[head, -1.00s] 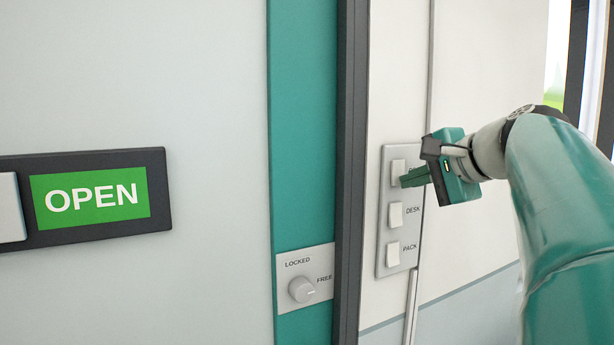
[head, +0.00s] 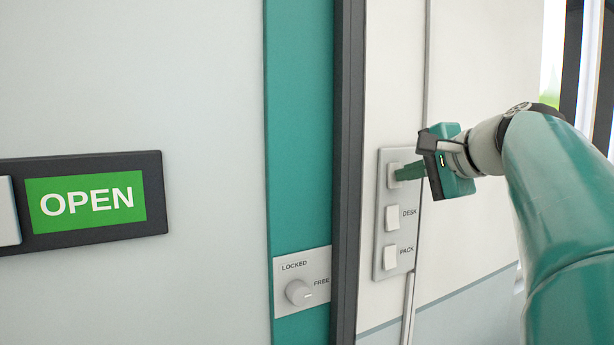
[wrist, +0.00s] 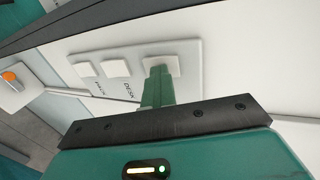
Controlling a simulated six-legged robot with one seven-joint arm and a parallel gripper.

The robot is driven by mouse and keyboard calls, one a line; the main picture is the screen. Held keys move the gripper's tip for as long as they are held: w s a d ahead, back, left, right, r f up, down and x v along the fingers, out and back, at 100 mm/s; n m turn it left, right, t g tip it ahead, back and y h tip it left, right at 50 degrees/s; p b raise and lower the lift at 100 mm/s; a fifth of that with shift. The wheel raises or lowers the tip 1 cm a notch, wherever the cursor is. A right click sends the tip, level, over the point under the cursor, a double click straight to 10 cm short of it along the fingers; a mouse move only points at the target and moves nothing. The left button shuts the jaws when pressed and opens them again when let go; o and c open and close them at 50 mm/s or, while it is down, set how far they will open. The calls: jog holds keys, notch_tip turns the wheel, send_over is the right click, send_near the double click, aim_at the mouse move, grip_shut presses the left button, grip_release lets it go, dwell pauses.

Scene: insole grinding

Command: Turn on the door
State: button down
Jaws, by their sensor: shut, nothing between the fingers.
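A pale switch plate (head: 379,262) on the wall right of the dark door frame carries a column of three white rocker switches. The top switch (head: 393,172) is partly covered by my gripper (head: 399,175), and its label is hidden. The middle switch (head: 392,217) reads DESK and the bottom one (head: 391,257) reads PACK. My gripper's green fingers are shut and empty, with their tips at the top switch. In the wrist view the fingertips (wrist: 158,72) overlap the lower edge of the top switch (wrist: 163,62); I cannot tell whether they press it.
A sliding OPEN sign (head: 86,200) is on the pale panel at left. A knob (head: 299,292) marked LOCKED and FREE sits on the teal strip, its pointer toward FREE. A vertical conduit (head: 409,310) runs below the plate.

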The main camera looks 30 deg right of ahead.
jog(key=v, duration=1.3)
jog(key=shift+s+r, duration=0.15)
jog(key=shift+s, duration=0.25)
jog(key=g, duration=0.2)
jog(key=shift+w+r+g, duration=0.3)
jog(key=shift+g, duration=0.1)
jog(key=x, duration=0.4)
jog(key=r+x, duration=0.1)
jog(key=x, duration=0.4)
jog(key=w+x, duration=0.1)
jog(key=x, duration=0.3)
jog(key=shift+w+r, duration=0.1)
jog(key=shift+w, duration=0.2)
